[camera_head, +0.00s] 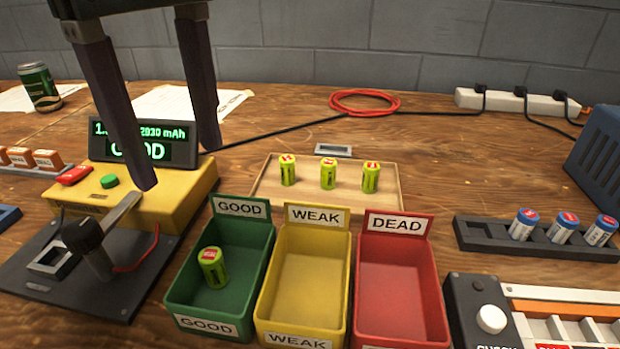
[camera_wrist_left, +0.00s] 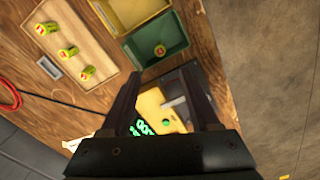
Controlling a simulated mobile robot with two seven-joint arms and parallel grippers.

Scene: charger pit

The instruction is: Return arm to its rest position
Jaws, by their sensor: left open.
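My left gripper (camera_head: 180,165) is open and empty, raised above the yellow battery tester (camera_head: 185,195) at the left of the bench. Its two dark fingers also show in the left wrist view (camera_wrist_left: 165,98), with the tester between and beyond them. The tester's display (camera_head: 145,143) reads GOOD in green, partly hidden by a finger. A yellow-green battery (camera_head: 213,267) stands in the green GOOD bin (camera_head: 255,262). The yellow WEAK bin (camera_head: 302,290) and the red DEAD bin (camera_head: 390,295) are empty. My right gripper is not in view.
A wooden tray (camera_head: 265,190) behind the bins holds three yellow-green batteries. A dark rack (camera_head: 485,238) with three blue-topped batteries lies at right. A red cable coil (camera_head: 364,103), a power strip (camera_head: 520,103) and a green can (camera_head: 38,86) stand farther back.

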